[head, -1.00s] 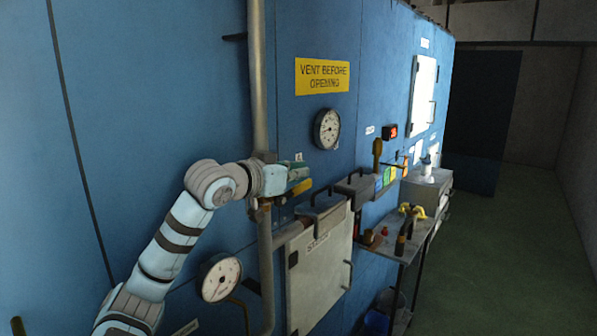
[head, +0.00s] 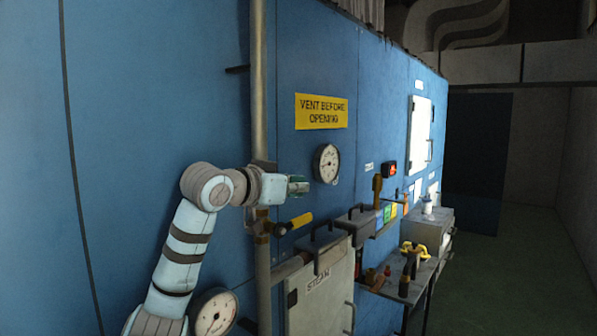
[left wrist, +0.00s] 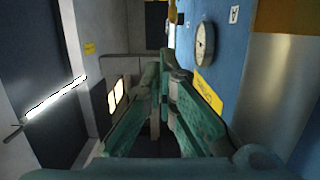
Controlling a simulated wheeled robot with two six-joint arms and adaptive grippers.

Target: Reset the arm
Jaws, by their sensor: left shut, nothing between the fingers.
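My left arm comes in from the lower left, and its gripper (head: 300,186) is shut and empty. It is in front of the blue wall, just above the yellow-handled lever (head: 300,220) on the vertical pipe (head: 258,95). A visible gap separates the gripper from the lever. In the left wrist view, the green fingers (left wrist: 163,80) come together at their tips with nothing held. My right gripper is not in view.
A round gauge (head: 327,163) is right of my left gripper, below a yellow sign (head: 321,111). A white steam panel (head: 318,295) and a shelf (head: 420,278) stand lower right. Open floor (head: 500,280) lies farther right.

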